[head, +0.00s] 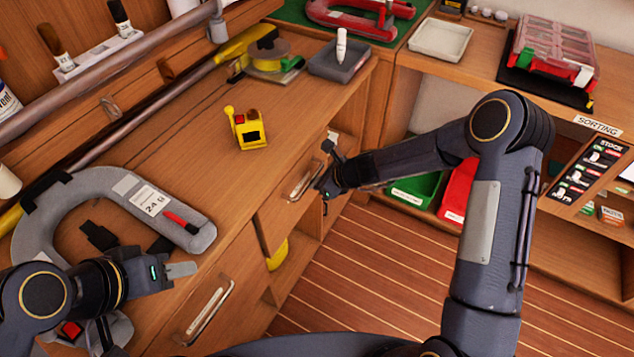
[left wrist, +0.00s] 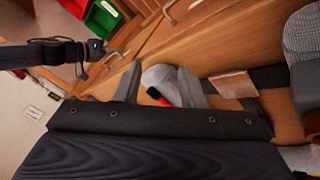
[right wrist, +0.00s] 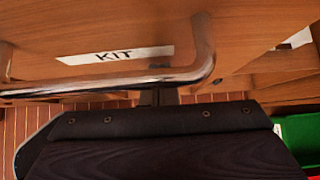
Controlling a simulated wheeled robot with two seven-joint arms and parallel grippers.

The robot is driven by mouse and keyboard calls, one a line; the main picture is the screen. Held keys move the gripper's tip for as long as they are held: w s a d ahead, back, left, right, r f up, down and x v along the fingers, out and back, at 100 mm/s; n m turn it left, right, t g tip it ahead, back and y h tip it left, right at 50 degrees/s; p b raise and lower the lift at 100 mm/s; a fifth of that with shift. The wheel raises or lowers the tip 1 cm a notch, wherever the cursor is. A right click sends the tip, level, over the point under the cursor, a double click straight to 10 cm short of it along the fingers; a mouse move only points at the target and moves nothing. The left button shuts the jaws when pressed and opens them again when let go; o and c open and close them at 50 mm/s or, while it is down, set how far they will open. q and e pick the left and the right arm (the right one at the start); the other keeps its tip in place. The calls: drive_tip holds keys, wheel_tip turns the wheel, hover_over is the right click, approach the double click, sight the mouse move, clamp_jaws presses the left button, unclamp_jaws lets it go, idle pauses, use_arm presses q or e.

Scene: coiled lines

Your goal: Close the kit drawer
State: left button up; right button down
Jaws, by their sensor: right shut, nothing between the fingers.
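The kit drawer (head: 275,219) is a wooden drawer front below the bench top, with a metal bar handle (head: 304,181). In the right wrist view its white KIT label (right wrist: 115,55) and the chrome handle (right wrist: 120,84) fill the near view. I cannot tell how far the drawer stands out. My right gripper (head: 324,188) is shut and empty, close by the handle; its fingertips (right wrist: 157,97) show at the bar, and contact is unclear. My left gripper (head: 181,270) is over the bench's front edge at left; its fingers (left wrist: 160,85) are apart with nothing held.
A grey curved coil (head: 110,190) with a label and a red-black piece lies near my left arm. A yellow device (head: 247,131) stands on the bench. A second drawer handle (head: 208,310) sticks out lower left. Green (head: 415,188) and red bins stand beyond my right arm.

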drive_tip(key=shift+w+a+r, duration=0.15)
drive_tip(key=shift+a+r, duration=0.1)
drive_tip(key=shift+a, duration=0.05)
drive_tip(key=s+d+r, duration=0.1)
drive_tip(key=s+d, duration=0.3)
drive_tip(key=d, duration=0.2)
drive_tip(key=s+d+r+b, duration=0.1)
drive_tip(key=s+d+r, duration=0.1)
drive_tip(key=s+d, duration=0.3)
drive_tip(key=shift+d, duration=1.25)
